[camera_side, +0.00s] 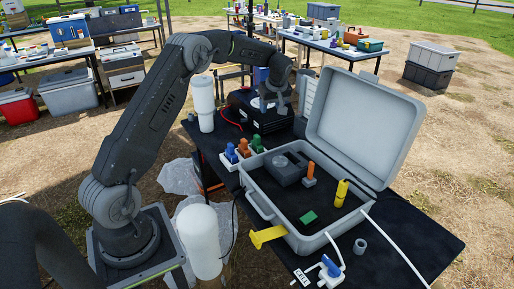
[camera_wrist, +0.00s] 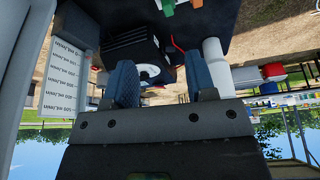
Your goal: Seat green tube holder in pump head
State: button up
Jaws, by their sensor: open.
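The green tube holder (camera_side: 257,143) stands in a white base at the right end of a short row on the dark table, beside the open case. It shows in part at the top edge of the wrist view (camera_wrist: 197,3). The pump head looks to be the grey block with a round opening (camera_side: 287,166) inside the case. My gripper (camera_side: 275,100) is open and empty, above the table beyond the holders and apart from them. Its two padded fingers (camera_wrist: 162,86) are spread in the wrist view.
Orange (camera_side: 244,148) and blue (camera_side: 231,153) holders stand beside the green one. A black box (camera_side: 262,112) is near my gripper. A white cylinder (camera_side: 203,100) stands left.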

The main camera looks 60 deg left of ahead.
jog(key=n, duration=0.2)
send_near(259, 137)
jog(key=shift+g, duration=0.4)
jog(key=x, duration=0.4)
jog(key=shift+w+a, duration=0.3)
jog(key=shift+a, duration=0.05)
jog(key=shift+d+x, duration=0.1)
jog(key=shift+x, duration=1.4)
jog(key=shift+d+x, duration=0.15)
jog(key=shift+x, duration=1.35)
jog(key=shift+f, duration=0.1)
grip_shut()
